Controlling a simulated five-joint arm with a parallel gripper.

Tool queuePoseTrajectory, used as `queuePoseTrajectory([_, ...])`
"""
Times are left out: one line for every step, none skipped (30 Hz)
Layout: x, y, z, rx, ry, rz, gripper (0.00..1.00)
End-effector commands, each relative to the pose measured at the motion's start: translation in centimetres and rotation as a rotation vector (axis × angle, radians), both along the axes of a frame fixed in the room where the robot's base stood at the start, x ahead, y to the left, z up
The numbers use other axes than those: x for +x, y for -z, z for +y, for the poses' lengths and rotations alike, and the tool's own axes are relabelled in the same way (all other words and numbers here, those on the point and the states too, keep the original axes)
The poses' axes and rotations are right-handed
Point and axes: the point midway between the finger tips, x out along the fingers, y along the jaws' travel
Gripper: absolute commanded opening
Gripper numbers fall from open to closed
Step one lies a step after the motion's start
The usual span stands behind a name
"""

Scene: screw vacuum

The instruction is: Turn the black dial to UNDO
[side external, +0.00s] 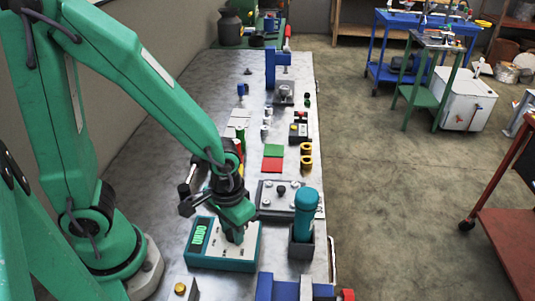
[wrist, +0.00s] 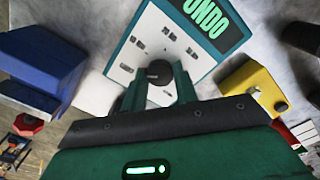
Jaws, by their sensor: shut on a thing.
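The teal box with a white top (side external: 225,256) stands on the metal bench, below my gripper (side external: 236,234). Its dark display (side external: 199,235) reads UNDO in green letters. In the wrist view the display (wrist: 210,16) also reads UNDO, and the white panel (wrist: 135,42) shows several small printed marks. The black dial (wrist: 159,71) is round and sits on this panel. My gripper (wrist: 159,84) is shut on the dial, a finger on each side. In the side view my gripper hides the dial.
A teal-handled tool (side external: 306,208) stands in a grey holder right of the box. A grey plate with bolts (side external: 274,199) lies behind. A blue block (side external: 285,290) is at the front. In the wrist view, a yellow block (wrist: 254,88) is close on the right.

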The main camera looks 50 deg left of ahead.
Motion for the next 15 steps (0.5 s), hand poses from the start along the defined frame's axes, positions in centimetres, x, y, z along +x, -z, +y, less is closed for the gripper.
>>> queuePoseTrajectory([0.01,-0.06,0.01,0.0,-0.003,0.0,0.06])
queuePoseTrajectory([0.01,-0.06,0.01,0.0,-0.003,0.0,0.06])
queuePoseTrajectory([0.01,-0.06,0.01,0.0,-0.003,0.0,0.06])
queuePoseTrajectory([0.01,-0.06,0.01,0.0,-0.003,0.0,0.06])
queuePoseTrajectory([0.02,-0.06,0.01,0.0,-0.003,0.0,0.06])
queuePoseTrajectory([0.01,-0.06,0.01,0.0,-0.003,0.0,0.06])
queuePoseTrajectory([0.01,-0.06,0.01,0.0,-0.003,0.0,0.06])
queuePoseTrajectory([0.02,-0.06,0.01,0.0,-0.003,0.0,0.06])
queuePoseTrajectory([0.02,-0.05,0.01,0.0,-0.003,0.0,0.33])
queuePoseTrajectory([0.02,-0.05,0.01,0.0,-0.003,0.0,0.39])
queuePoseTrajectory([0.02,-0.05,0.01,0.0,-0.003,0.0,0.45])
queuePoseTrajectory([0.02,-0.04,0.01,0.0,-0.002,0.0,0.51])
queuePoseTrajectory([0.02,-0.04,0.01,0.0,-0.002,0.0,0.51])
queuePoseTrajectory([0.02,-0.03,0.0,0.0,-0.002,0.0,0.51])
queuePoseTrajectory([0.02,-0.03,0.0,0.0,-0.002,0.0,0.51])
